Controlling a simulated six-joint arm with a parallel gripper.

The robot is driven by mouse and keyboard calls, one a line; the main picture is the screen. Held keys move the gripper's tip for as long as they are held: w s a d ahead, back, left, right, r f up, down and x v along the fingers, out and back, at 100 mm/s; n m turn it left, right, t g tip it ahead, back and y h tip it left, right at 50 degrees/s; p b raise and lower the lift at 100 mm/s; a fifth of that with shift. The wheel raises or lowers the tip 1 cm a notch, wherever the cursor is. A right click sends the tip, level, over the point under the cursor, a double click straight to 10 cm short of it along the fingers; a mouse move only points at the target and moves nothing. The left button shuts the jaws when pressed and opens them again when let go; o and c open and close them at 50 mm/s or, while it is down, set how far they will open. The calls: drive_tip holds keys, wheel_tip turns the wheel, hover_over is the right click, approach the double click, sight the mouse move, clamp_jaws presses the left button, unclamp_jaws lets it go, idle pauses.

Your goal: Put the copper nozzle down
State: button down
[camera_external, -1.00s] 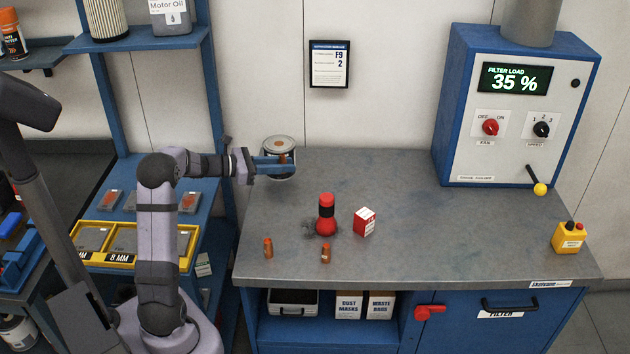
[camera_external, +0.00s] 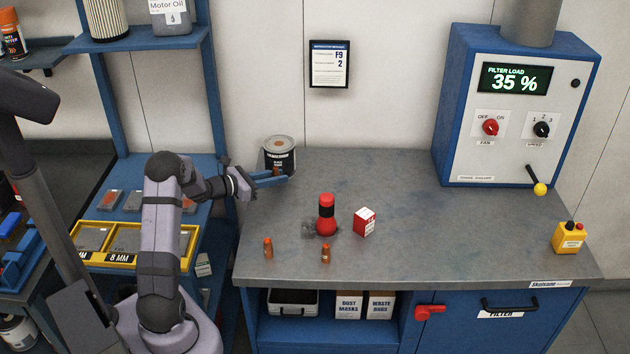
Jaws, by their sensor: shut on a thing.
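My gripper (camera_external: 277,177) has blue fingers and is at the back left of the grey bench, low in front of a dark tin. It is shut on a copper nozzle (camera_external: 278,172), of which only a small part shows between the fingers. I cannot tell whether the nozzle touches the bench top (camera_external: 400,255). Two more small copper pieces stand upright near the front of the bench, one on the left (camera_external: 268,247) and one further right (camera_external: 326,253).
The dark tin (camera_external: 280,155) stands right behind my gripper. A red and black bottle (camera_external: 326,215), a small grey clump (camera_external: 308,229) and a red and white box (camera_external: 364,221) stand mid-bench. A blue control cabinet (camera_external: 515,110) is at the back right.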

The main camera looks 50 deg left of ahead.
sight(277, 194)
drive_tip(key=shift+f+p, duration=0.4)
drive_tip(key=shift+f, duration=1.7)
drive_tip(key=shift+f, duration=0.1)
